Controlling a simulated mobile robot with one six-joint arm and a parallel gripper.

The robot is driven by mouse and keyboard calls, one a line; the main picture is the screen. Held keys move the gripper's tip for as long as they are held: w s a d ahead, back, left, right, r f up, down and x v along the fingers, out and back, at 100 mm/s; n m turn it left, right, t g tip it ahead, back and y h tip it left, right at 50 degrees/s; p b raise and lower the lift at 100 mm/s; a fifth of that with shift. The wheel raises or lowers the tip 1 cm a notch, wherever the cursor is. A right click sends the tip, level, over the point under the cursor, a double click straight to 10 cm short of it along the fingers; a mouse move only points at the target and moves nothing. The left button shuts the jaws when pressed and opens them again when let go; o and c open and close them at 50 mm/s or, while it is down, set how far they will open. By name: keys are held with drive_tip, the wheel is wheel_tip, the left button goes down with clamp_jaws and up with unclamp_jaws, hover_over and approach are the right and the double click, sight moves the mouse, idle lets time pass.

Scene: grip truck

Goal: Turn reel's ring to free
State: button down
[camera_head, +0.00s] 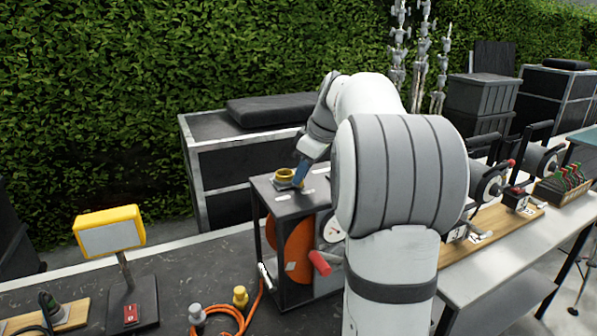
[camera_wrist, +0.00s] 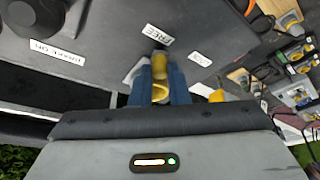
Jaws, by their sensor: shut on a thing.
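The cable reel (camera_head: 298,247), with an orange drum, stands in a dark frame on the dark worktop. Its yellow ring (camera_head: 284,175) is on the frame's top plate; yellow also shows in the wrist view (camera_wrist: 161,93). My gripper (camera_head: 299,180) reaches down to the ring from the right. In the wrist view its blue fingers (camera_wrist: 161,76) are shut on a yellow part of the ring. A FREE label (camera_wrist: 157,35) lies just beyond the fingertips. A BRAKE ON label (camera_wrist: 57,52) lies farther left. The fingers hide much of the ring.
A red handle (camera_head: 319,263) sticks out at the reel's front right. A yellow-framed lamp (camera_head: 110,231) stands at left. An orange cable (camera_head: 257,297) and plugs lie before the reel. Black cases stand behind, and a bench with more reels (camera_head: 486,184) is at right.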

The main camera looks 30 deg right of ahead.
drive_tip(key=shift+d+n, duration=0.15)
drive_tip(key=shift+n, duration=0.25)
drive_tip(key=c, duration=1.4)
unclamp_jaws()
drive_tip(key=v, duration=0.7)
drive_tip(key=shift+d+r, duration=0.15)
drive_tip(key=shift+r, duration=0.3)
drive_tip(key=s+a+f+m+h, duration=0.1)
drive_tip(key=s+a+f+m, duration=0.1)
drive_tip(key=s+a+f, duration=0.3)
drive_tip(key=s+a+f+m, duration=0.2)
drive_tip(key=s+a, duration=0.1)
drive_tip(key=a, duration=0.3)
drive_tip(key=s+a+f+m, duration=0.1)
drive_tip(key=s+a+f, duration=0.1)
drive_tip(key=s+f, duration=0.2)
drive_tip(key=s+a+f+m+h, duration=0.1)
drive_tip(key=s+a+f+m, duration=0.1)
drive_tip(key=s+f, duration=0.3)
drive_tip(key=s+a+f+m+h, duration=0.1)
drive_tip(key=s+a+f, duration=0.3)
drive_tip(key=s, duration=0.2)
drive_tip(key=shift+s+f+m+g, duration=0.3)
drive_tip(key=shift+m, duration=0.1)
